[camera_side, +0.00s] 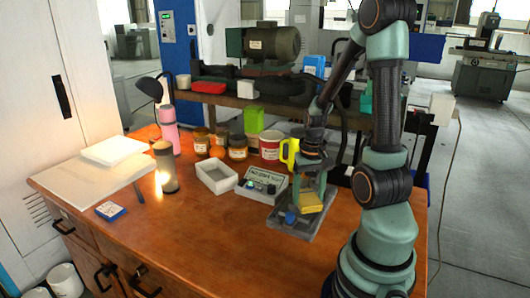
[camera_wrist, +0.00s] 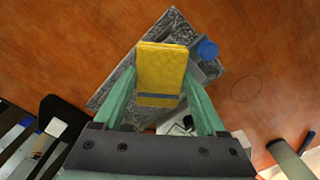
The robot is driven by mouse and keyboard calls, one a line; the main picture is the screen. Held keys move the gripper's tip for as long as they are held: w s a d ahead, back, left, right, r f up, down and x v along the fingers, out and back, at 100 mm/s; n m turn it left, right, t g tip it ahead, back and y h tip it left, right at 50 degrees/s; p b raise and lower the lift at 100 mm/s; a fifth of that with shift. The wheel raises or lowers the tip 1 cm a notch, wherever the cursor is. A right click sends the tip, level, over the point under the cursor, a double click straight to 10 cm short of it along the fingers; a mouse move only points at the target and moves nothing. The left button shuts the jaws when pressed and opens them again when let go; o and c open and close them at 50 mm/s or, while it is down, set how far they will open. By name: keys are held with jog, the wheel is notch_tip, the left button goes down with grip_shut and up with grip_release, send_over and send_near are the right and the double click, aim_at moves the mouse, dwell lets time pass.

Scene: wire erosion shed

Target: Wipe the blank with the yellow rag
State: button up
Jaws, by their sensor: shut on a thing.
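The yellow rag (camera_wrist: 163,68) is a flat, block-like pad between the two green fingers of my gripper (camera_wrist: 157,90), which is shut on it. In the side view the rag (camera_side: 309,203) hangs low under my gripper (camera_side: 311,190), over a grey speckled plate (camera_side: 312,226) on the wooden bench. A small grey fixture with a blue knob (camera_side: 290,217) sits on that plate; the knob also shows in the wrist view (camera_wrist: 207,49), just right of the rag. I cannot pick out the blank for sure; the rag and fingers may hide it. Whether the rag touches anything below is unclear.
Left of the plate stand an instrument box (camera_side: 262,185) and an open white tray (camera_side: 215,176). Behind are a yellow mug (camera_side: 289,152), a red-and-white can (camera_side: 270,146) and several jars. The front bench is clear.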

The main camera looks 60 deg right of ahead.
jog(key=shift+s+r, duration=0.1)
jog(key=shift+r, duration=3.95)
